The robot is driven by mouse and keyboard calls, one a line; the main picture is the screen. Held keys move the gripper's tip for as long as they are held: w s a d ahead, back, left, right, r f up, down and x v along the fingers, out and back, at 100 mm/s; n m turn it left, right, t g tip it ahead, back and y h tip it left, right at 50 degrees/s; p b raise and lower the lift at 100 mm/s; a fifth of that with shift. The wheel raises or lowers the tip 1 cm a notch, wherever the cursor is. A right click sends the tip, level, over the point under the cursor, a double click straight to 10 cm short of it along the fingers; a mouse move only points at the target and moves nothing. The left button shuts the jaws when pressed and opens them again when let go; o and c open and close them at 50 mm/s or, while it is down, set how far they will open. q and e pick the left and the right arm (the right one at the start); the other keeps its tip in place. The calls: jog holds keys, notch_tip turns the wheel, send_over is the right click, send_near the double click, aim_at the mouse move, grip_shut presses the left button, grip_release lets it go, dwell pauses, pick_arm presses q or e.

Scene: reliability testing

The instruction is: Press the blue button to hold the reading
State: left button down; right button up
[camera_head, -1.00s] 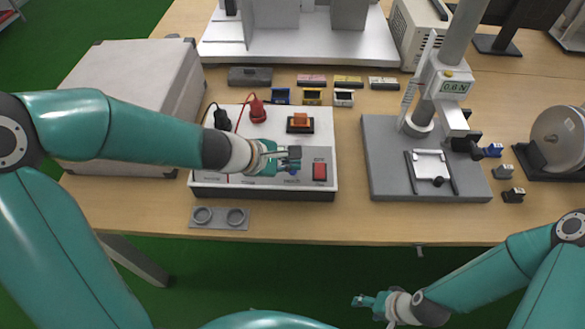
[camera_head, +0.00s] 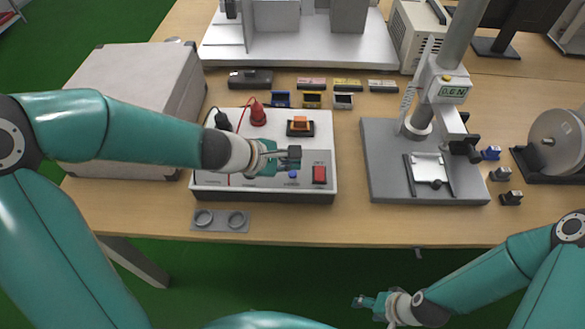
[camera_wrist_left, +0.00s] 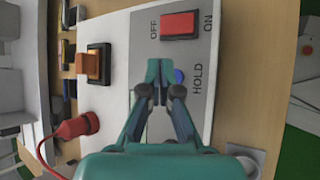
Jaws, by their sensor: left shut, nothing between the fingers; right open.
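The blue button (camera_head: 293,174) is on the front panel of the white test box (camera_head: 327,134), left of the red switch. In the left wrist view the blue button (camera_wrist_left: 179,76) shows beside the "HOLD" label, partly hidden by a finger. My left gripper (camera_head: 293,157) is shut and empty over the panel, its tips just behind the button in the head view. In the wrist view my left gripper's tips (camera_wrist_left: 160,82) are to the left of the button; whether they touch the panel I cannot tell. My right gripper (camera_head: 364,302) is open and empty, in front of the table.
The red OFF/ON switch (camera_head: 319,174) is close to the button. An orange switch (camera_head: 300,124) and a red plug (camera_head: 258,115) with its cable stand farther back on the box. A grey test stand (camera_head: 383,160) is to the right, a large case (camera_head: 128,90) to the left.

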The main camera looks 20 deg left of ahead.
aim_at(290, 175)
pick_arm(q)
jog(key=shift+r, duration=0.1)
notch_tip(290, 175, up, 6)
jog(key=p, duration=0.5)
jog(key=shift+p, duration=0.3)
dwell(0.4)
